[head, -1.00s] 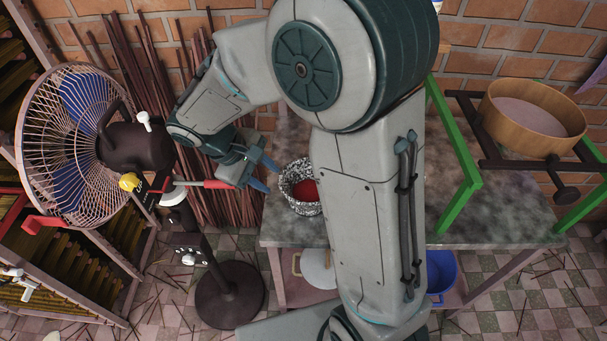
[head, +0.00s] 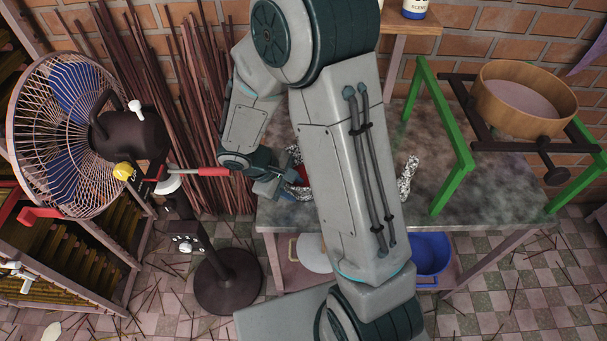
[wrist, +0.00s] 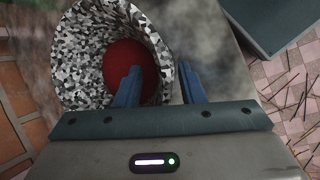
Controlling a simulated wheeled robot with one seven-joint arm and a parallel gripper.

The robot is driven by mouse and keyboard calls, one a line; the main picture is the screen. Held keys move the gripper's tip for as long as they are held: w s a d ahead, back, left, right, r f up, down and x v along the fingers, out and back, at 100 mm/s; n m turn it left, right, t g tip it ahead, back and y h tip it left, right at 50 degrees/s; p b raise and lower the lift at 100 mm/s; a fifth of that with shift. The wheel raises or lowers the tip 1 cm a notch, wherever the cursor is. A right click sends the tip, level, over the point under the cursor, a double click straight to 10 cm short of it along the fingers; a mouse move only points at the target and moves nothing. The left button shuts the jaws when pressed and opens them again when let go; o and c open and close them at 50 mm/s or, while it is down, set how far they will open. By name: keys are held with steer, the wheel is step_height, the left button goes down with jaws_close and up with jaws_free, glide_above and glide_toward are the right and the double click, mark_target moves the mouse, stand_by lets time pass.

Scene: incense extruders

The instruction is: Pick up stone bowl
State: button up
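The stone bowl (wrist: 85,45) is speckled black, white and grey, with something red inside. In the wrist view it fills the upper left. My gripper (wrist: 160,84) is open at the bowl's right side in the wrist view. The left finger is over the inside of the bowl and the right finger is outside, with the rim between them. I cannot tell whether either finger touches the wall. The gripper also shows in the head view (head: 284,190).
The bowl stands on a grey stone-topped table (head: 390,225). A fan (head: 75,135) stands left, a green frame (head: 440,140) and wooden sieve (head: 524,95) right. A blue bucket (head: 431,255) is below.

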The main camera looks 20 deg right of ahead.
steer(key=shift+d+f, duration=0.1)
steer(key=shift+f, duration=0.1)
jaws_close()
steer(key=shift+r, duration=0.1)
stand_by(1.2)
